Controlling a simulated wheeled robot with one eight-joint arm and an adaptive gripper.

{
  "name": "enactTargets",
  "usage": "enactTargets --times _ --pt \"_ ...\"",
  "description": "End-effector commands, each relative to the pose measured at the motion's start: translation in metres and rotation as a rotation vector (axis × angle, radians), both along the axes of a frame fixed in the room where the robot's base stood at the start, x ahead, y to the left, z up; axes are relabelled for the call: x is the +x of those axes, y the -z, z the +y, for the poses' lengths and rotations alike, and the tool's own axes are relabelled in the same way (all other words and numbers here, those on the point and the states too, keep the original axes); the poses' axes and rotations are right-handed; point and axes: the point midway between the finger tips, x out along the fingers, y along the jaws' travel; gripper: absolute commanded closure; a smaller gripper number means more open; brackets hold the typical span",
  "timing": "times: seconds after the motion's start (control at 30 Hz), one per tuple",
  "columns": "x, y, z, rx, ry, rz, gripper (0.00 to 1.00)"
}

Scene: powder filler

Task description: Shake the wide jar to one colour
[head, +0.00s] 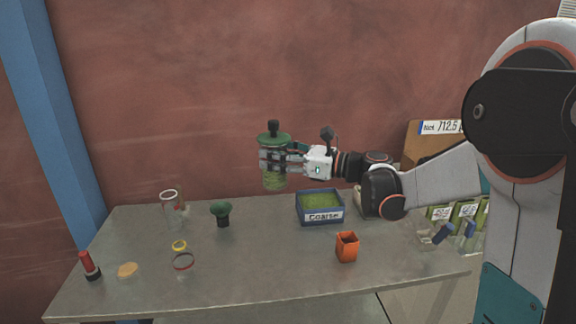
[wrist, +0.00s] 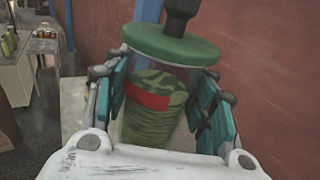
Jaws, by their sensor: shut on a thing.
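The wide jar (head: 274,180) is held up above the table in my gripper (head: 276,160). It also shows in the wrist view (wrist: 155,118), between the two teal fingers of my gripper (wrist: 160,100). The jar is upright with a slight tilt. A green disc-shaped lid (wrist: 170,45) with a dark knob covers its top. The contents show uneven patches of lighter and darker green, and a red band or label crosses the front. The fingers hide the jar's sides.
On the metal table (head: 265,265) stand a blue bin labelled Coarse (head: 320,208), an orange cup (head: 347,247), a green funnel-like piece (head: 221,212), a clear jar (head: 171,207) and a red-and-black item (head: 89,266). The front middle is clear.

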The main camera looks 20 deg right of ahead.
Motion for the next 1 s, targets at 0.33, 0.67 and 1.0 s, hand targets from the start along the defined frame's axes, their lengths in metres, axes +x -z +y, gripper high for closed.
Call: enactTargets --times 0.33,0.67,1.0 --pt "0.001 0.000 -0.020 0.001 0.005 -0.001 0.72" --pt "0.001 0.000 -0.079 0.001 0.003 -0.001 0.72" --pt "0.000 0.000 -0.047 0.001 -0.002 -0.001 0.72"
